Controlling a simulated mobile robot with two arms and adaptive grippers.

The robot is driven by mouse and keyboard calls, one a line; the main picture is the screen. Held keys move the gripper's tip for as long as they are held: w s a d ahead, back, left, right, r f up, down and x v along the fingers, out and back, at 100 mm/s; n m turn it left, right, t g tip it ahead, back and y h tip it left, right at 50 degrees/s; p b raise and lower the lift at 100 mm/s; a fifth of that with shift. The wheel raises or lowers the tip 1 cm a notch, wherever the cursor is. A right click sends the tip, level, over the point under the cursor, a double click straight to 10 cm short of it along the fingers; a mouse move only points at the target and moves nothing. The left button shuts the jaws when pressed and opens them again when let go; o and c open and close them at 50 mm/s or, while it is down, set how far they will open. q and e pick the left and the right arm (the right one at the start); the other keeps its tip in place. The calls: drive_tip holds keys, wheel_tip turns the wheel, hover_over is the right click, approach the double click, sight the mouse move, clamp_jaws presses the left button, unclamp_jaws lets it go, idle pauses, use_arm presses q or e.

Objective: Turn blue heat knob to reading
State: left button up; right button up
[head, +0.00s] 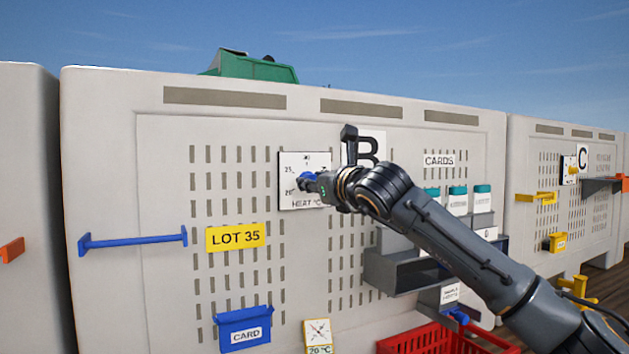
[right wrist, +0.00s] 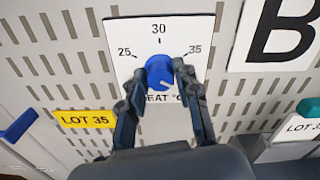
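The blue heat knob (right wrist: 159,71) sits on a white dial plate (right wrist: 158,22) marked 25, 30 and 35 in the right wrist view, with "HEAT °C" partly covered below. A small pale mark shows on the knob's lower right; its exact reading is unclear. My right gripper (right wrist: 158,78) has a finger on each side of the knob, seemingly touching it. In the head view, my right gripper (head: 322,184) reaches the dial plate (head: 305,161) from the right and covers part of it. My left gripper is out of view.
A white card (head: 319,337) with a small temperature label, hard to read, stands low on the panel. A yellow LOT 35 sign (head: 235,237), blue handle (head: 133,239), blue card box (head: 243,328), grey shelf (head: 405,273) and red crate (head: 420,343) surround the dial.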

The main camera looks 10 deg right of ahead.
clamp_jaws()
